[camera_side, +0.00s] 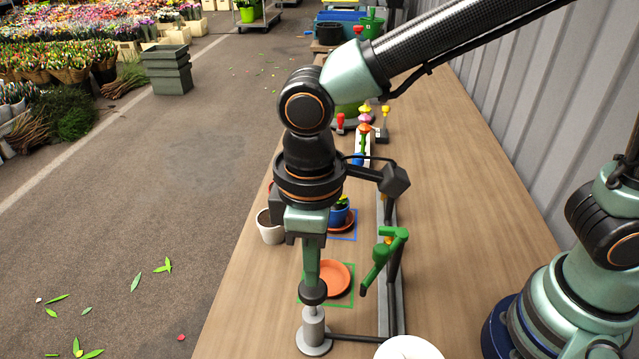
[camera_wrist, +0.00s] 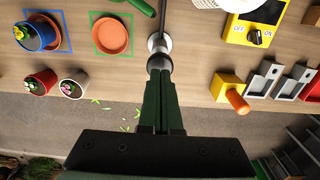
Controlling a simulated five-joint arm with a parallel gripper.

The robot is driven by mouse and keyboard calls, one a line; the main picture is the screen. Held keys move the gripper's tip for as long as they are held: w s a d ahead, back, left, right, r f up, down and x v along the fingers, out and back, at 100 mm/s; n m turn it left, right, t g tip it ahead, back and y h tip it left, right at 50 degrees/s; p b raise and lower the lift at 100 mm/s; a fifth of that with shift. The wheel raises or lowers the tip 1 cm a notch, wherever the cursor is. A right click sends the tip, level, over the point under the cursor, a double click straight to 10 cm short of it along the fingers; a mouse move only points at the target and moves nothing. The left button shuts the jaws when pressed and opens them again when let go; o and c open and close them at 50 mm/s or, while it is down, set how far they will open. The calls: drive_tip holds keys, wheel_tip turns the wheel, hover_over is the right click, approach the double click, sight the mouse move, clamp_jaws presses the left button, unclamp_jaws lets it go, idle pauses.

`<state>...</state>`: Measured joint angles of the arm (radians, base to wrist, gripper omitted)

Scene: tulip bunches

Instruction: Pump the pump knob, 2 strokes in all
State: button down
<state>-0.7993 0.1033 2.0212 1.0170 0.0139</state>
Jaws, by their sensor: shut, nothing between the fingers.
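The pump stands at the front edge of the table in the side view. It has a black round knob (camera_side: 313,292), a short pale rod below it and a grey body on a round base (camera_side: 313,341). Some rod shows between knob and body. My gripper (camera_side: 312,279) points straight down with its green fingers shut and empty. Its tips are right over the knob and appear to meet it; I cannot tell if they press. In the wrist view, my gripper (camera_wrist: 160,76) covers part of the knob (camera_wrist: 159,62), with the grey base (camera_wrist: 155,41) beyond.
A green tap-like fitting (camera_side: 384,260) on a post stands close right of my gripper. A terracotta saucer (camera_side: 329,278) lies behind the pump, with a blue pot (camera_side: 338,216) and a white pot (camera_side: 270,228) farther back. The wrist view shows a yellow switch box (camera_wrist: 262,20) and a yellow block with an orange knob (camera_wrist: 238,102).

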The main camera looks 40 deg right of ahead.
drive_tip(key=shift+f, duration=0.15)
idle(0.5)
drive_tip(key=shift+f, duration=1.9)
drive_tip(key=shift+r, duration=3.15)
